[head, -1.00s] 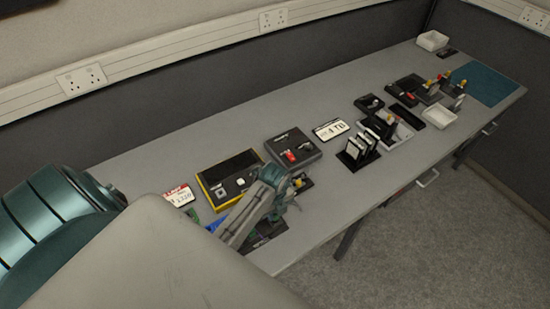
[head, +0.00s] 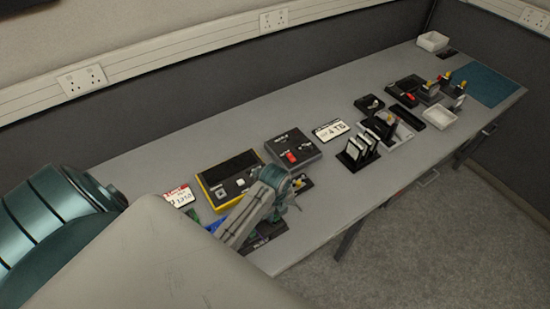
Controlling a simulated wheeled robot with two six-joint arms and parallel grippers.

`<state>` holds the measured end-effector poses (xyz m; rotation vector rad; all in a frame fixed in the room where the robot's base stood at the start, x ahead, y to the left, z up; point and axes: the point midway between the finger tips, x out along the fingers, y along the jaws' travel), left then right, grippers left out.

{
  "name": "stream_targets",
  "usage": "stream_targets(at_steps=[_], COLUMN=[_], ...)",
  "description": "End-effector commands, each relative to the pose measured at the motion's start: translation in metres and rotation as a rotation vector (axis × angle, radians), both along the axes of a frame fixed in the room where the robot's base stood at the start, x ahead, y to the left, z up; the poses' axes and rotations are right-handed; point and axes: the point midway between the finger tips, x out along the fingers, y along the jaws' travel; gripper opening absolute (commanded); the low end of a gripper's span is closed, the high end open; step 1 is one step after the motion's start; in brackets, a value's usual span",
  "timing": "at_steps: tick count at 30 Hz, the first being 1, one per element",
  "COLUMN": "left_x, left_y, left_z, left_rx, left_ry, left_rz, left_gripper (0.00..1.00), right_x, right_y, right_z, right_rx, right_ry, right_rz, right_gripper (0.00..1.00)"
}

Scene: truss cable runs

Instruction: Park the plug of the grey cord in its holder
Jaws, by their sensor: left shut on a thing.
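My left gripper (head: 293,190) is low over the front part of the bench, just in front of a black box with a red switch (head: 292,150). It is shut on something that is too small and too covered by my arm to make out. I cannot pick out the grey cord, its plug or its holder with certainty. My right gripper is out of view.
A yellow-edged black unit (head: 228,178) stands left of the gripper. A red-and-white label card (head: 179,196) lies further left. The bench's front edge is close to the gripper.

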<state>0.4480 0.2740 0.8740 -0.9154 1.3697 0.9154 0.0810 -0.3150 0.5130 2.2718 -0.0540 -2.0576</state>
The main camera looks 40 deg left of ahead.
Motion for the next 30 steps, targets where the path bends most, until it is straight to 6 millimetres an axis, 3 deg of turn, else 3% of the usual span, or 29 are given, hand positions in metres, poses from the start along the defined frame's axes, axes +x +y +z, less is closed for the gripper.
stream_targets(at_steps=[30], left_x=[-0.0003], left_y=[-0.0001], left_z=[-0.0082], left_rx=[0.0], left_ry=[0.0], left_rz=[0.0], left_gripper=[0.0], right_x=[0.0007], right_y=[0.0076], right_z=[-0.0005], right_rx=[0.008], right_ry=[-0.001], right_rz=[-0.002], right_gripper=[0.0])
